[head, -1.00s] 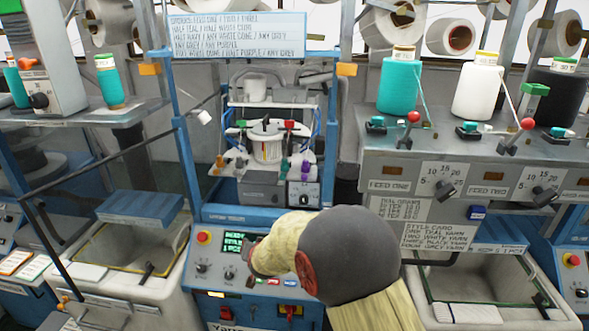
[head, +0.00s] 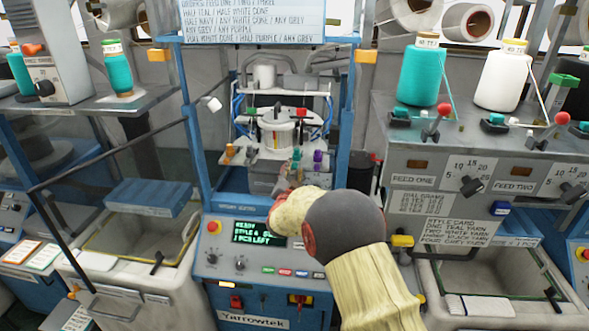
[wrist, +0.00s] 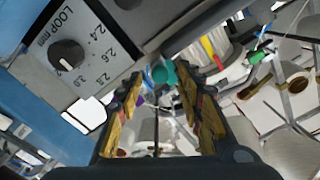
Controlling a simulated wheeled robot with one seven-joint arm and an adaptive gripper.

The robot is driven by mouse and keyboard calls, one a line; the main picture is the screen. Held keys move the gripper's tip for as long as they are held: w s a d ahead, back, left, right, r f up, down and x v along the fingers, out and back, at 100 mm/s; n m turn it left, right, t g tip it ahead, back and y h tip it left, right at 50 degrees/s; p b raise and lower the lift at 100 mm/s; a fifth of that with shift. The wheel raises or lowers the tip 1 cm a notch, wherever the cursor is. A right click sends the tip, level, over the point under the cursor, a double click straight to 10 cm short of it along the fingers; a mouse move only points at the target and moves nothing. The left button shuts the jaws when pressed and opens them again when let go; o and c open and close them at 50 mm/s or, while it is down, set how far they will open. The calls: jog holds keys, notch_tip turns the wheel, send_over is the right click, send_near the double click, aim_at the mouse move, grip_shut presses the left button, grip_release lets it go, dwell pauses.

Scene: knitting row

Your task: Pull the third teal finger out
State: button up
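A small teal finger (head: 296,157) stands in the row at the front of the knitting head, left of a purple finger (head: 318,158) and right of an orange one (head: 228,153). In the wrist view the teal finger's rounded end (wrist: 163,74) appears between the tips of my gripper (wrist: 161,88). My gripper is open, with a clear gap between its yellow-and-black fingers. I cannot tell whether either fingertip touches the teal finger. In the head view my gripper (head: 288,181) is just below the row, partly hidden by my own wrist.
A dial marked LOOP mm (wrist: 67,55) sits close on the left in the wrist view. The round white knitting drum (head: 285,130) is just behind the fingers. Blue frame posts (head: 195,150) flank the machine. The control panel (head: 262,260) lies below my arm.

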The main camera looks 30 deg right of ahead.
jog(key=shift+x, duration=0.85)
jog(key=shift+c, duration=1.3)
grip_shut()
